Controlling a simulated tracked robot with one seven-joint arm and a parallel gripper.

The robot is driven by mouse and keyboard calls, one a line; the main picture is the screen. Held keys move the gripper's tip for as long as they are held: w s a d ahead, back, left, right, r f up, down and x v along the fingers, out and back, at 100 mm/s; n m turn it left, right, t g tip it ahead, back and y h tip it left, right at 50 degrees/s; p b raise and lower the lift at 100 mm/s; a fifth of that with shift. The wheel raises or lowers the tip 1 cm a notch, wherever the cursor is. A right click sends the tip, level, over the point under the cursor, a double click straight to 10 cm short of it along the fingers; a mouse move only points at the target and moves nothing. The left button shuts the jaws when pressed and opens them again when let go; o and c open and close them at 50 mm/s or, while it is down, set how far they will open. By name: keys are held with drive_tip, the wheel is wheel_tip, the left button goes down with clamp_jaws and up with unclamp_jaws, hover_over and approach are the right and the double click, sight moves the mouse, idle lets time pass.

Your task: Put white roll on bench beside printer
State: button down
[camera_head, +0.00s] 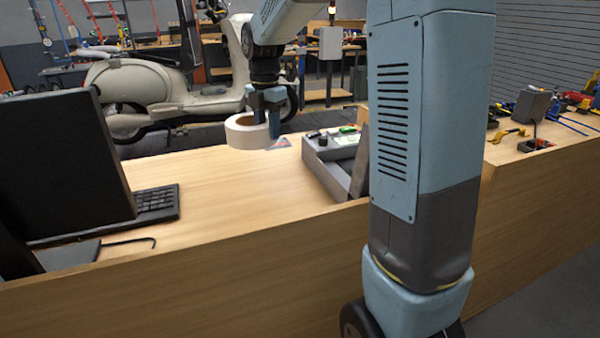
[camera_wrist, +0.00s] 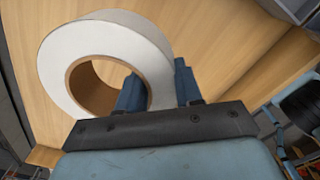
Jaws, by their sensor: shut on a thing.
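The white roll (camera_head: 244,133) is a wide ring with a brown core, held above the wooden bench (camera_head: 235,192) in the head view. My gripper (camera_head: 268,118) is shut on the roll's wall, with one finger inside the core and one outside. The wrist view shows the same hold on the white roll (camera_wrist: 75,62), with my gripper (camera_wrist: 160,88) pinching its right side. The printer (camera_head: 328,160), a grey box with an open top and a green mark, stands on the bench to the right of the roll.
A black monitor (camera_head: 62,165) and a keyboard (camera_head: 157,204) stand on the bench at left. Bare bench lies between the keyboard and the printer. A small flat printed piece (camera_head: 281,143) lies near the roll. A cream scooter (camera_head: 140,90) stands behind the bench.

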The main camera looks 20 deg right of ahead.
drive_tip(key=w+a+f, duration=0.1)
drive_tip(key=w, duration=0.1)
drive_tip(key=w+a+f, duration=0.2)
drive_tip(key=w, duration=0.1)
drive_tip(key=w+a+f, duration=0.1)
drive_tip(key=w, duration=0.2)
drive_tip(key=shift+a+f, duration=0.15)
drive_tip(key=shift+a, duration=0.25)
drive_tip(key=w+f, duration=0.1)
drive_tip(key=w+a+f, duration=0.1)
drive_tip(key=f, duration=0.1)
drive_tip(key=w+a+f, duration=0.1)
drive_tip(key=shift+f, duration=0.3)
drive_tip(key=shift+w+a+f, duration=0.1)
drive_tip(key=shift+w+f, duration=0.15)
drive_tip(key=shift+f, duration=0.1)
wheel_tip(320, 180, down, 3)
drive_tip(key=shift+w+a+f, duration=0.1)
drive_tip(key=shift+w+f, duration=0.05)
drive_tip(key=shift+f, duration=0.05)
drive_tip(key=c, duration=0.7)
unclamp_jaws()
drive_tip(key=shift+c, duration=0.2)
